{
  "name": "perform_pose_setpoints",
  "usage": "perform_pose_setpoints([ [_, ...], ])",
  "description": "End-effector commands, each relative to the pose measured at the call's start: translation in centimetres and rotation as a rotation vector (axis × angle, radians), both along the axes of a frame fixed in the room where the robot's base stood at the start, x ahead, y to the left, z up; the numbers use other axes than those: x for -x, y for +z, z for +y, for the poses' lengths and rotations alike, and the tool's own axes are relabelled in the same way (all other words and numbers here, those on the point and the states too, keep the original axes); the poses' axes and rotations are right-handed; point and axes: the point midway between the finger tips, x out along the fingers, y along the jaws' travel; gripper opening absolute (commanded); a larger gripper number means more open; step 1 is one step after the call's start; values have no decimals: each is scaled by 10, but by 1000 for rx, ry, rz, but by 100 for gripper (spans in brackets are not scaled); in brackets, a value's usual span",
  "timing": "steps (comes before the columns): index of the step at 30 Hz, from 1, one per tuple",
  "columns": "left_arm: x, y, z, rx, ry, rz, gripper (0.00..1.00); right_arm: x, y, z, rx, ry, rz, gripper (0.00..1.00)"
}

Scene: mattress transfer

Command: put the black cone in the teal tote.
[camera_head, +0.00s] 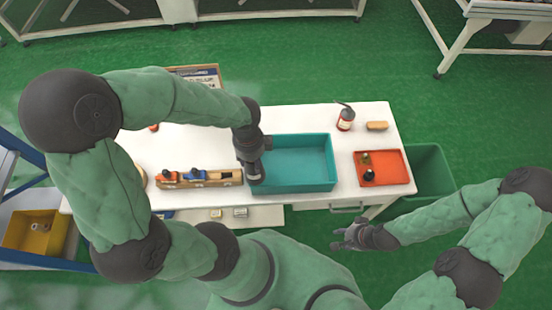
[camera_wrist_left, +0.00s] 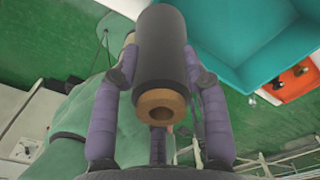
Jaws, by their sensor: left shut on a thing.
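The black cone (camera_wrist_left: 162,55) is a dark, slightly tapered roll with a tan hollow end. In the left wrist view it sits between the two fingers of my left gripper (camera_wrist_left: 160,85), which is shut on it. In the head view my left gripper (camera_head: 254,165) is at the left side wall of the teal tote (camera_head: 310,186), and the cone is hard to tell from the dark gripper. The teal tote is an open box, empty where I can see into it, and also shows in the left wrist view (camera_wrist_left: 222,42). My right gripper (camera_head: 352,238) hangs off the table's front edge, its fingers too small to judge.
The white table (camera_head: 300,118) carries a wooden rack (camera_head: 220,177) with small items left of the tote. An orange tray (camera_head: 398,158) with small dark items lies to its right. A green bin (camera_head: 432,165) is at right.

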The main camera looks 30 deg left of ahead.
Motion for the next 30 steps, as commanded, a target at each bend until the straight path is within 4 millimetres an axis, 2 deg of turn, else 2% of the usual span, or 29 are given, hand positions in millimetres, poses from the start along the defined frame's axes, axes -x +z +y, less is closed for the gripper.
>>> perform_pose_setpoints([
  [1, -12, -7, -2, 0, -2, 1, 0, 0, -5, 0, 0, 0, 0, 40],
  [6, -46, -23, -8, 0, -1, 2, 0, 0, -12, 0, 0, 0, 0, 40],
  [12, -71, -56, -11, 0, 1, 2, 0, 0, -23, 0, 0, 0, 0, 40],
  [23, -90, -76, -14, 0, 1, -1, 0, 0, -28, 0, 0, 0, 0, 40],
  [30, -93, -108, -15, 0, 2, 0, 0, 0, -42, 0, 0, 0, 0, 40],
])
